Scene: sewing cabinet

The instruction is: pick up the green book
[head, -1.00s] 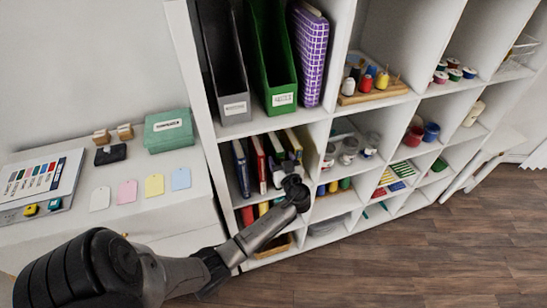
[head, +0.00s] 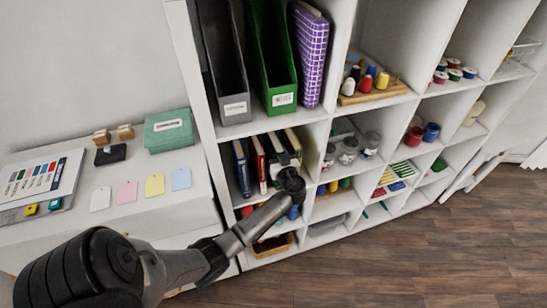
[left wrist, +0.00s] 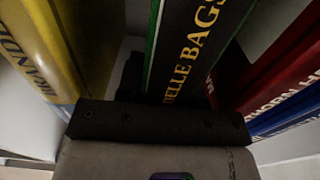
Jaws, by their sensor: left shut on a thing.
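The green book (left wrist: 190,55) stands upright among other books. Its dark spine with gold letters and a green edge fills the middle of the left wrist view. In the head view only its upper part (head: 275,143) shows in the shelf compartment; my gripper hides the rest. My left gripper (head: 284,160) is at the book's spine at the front of the compartment, shut on the book. The fingertips are mostly hidden in both views. My right gripper is not in view.
A red book (head: 259,163) and a blue book (head: 242,168) stand left of the green book, a yellow book (left wrist: 85,40) on its other side. Shelf boards and dividers close in the compartment. A basket (head: 272,245) sits below. Jars (head: 348,150) stand to the right.

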